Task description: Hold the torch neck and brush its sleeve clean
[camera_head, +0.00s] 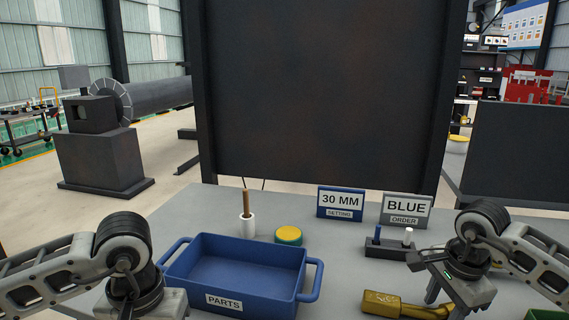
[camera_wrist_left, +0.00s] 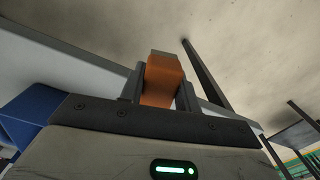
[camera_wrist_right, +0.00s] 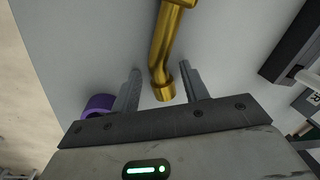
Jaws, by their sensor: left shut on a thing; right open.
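A gold torch neck (camera_head: 405,307) lies on the grey table at the front right. In the right wrist view the neck (camera_wrist_right: 163,50) runs down to a flared end between my right gripper's fingers (camera_wrist_right: 160,90). That gripper is open, with a gap on both sides of the neck. My left gripper (camera_wrist_left: 160,85) is shut on an orange, block-like piece (camera_wrist_left: 162,82) with a grey end. In the head view its fingers and this piece are out of sight. I cannot tell whether the piece is a brush.
A blue PARTS bin (camera_head: 235,270) stands front left. Behind it are a white cup (camera_head: 247,227) with a brown stick and a yellow-topped round tin (camera_head: 289,235). A dark block (camera_head: 390,250) holds blue and white pegs. Two signs (camera_head: 340,202) stand behind. A purple ring (camera_wrist_right: 98,104) lies beside my right gripper.

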